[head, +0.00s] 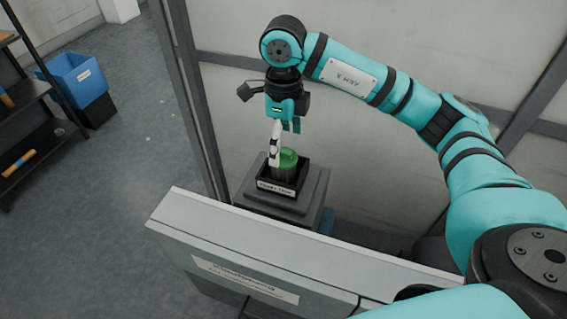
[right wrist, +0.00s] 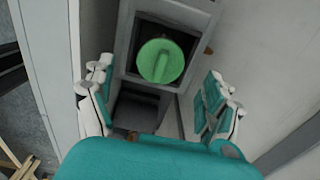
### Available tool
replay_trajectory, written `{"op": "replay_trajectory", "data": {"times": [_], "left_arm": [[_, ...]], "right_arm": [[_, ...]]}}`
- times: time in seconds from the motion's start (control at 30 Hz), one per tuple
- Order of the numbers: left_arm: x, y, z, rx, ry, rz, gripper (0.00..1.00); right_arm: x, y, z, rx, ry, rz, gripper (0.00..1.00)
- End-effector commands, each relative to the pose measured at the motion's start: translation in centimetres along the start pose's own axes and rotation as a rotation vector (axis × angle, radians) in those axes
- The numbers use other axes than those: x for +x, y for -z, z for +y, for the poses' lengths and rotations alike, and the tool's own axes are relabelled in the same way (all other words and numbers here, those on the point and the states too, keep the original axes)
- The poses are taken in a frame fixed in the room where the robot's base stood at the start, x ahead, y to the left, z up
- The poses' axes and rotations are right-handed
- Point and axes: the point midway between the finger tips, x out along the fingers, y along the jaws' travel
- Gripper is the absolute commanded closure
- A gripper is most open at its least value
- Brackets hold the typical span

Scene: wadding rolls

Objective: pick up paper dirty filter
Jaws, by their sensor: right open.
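The filter is a short cylinder with a green top (head: 288,158) and a darker side. It stands in a dark square holder (head: 276,186) with a white label on its front, on a grey stand. In the right wrist view the round green top (right wrist: 160,61) with a raised bar shows from above, inside the square holder. My right gripper (head: 283,138) hangs pointing down just above the filter. In the right wrist view its fingers (right wrist: 160,105) are wide apart with nothing between them. I cannot tell whether a finger touches the filter. My left gripper is not in view.
A grey machine panel (head: 250,225) with a label stands in front of the stand. A wall and a vertical frame post (head: 197,110) stand close behind and left.

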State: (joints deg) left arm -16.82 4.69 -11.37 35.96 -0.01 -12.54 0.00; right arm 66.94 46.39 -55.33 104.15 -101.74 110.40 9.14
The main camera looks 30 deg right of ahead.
Motion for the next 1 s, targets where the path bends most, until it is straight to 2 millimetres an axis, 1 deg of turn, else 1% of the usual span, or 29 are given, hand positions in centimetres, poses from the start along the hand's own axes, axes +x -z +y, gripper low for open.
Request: {"op": "replay_trajectory", "data": {"times": [0.03,0.17,0.3,0.4,0.5,0.73,1.0], "left_arm": [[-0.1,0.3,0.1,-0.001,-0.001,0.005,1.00],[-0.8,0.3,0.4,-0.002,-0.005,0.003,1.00],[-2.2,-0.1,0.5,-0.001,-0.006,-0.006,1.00],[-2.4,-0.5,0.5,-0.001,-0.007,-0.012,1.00],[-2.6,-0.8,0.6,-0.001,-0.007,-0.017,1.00],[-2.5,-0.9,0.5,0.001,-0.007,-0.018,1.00],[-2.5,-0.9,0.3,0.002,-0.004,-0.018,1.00]], "right_arm": [[0.2,0.0,0.0,0.000,0.000,0.000,0.13],[1.1,0.1,0.0,0.000,-0.002,0.002,0.13],[3.1,0.1,0.0,0.000,-0.003,0.005,0.13],[4.6,0.0,-0.1,0.000,-0.002,0.002,0.13],[5.4,0.0,-0.1,-0.001,-0.001,0.001,0.13],[5.6,-0.1,-0.1,-0.001,0.000,-0.001,0.13],[5.6,-0.1,-0.1,-0.001,0.000,-0.001,0.48]]}}
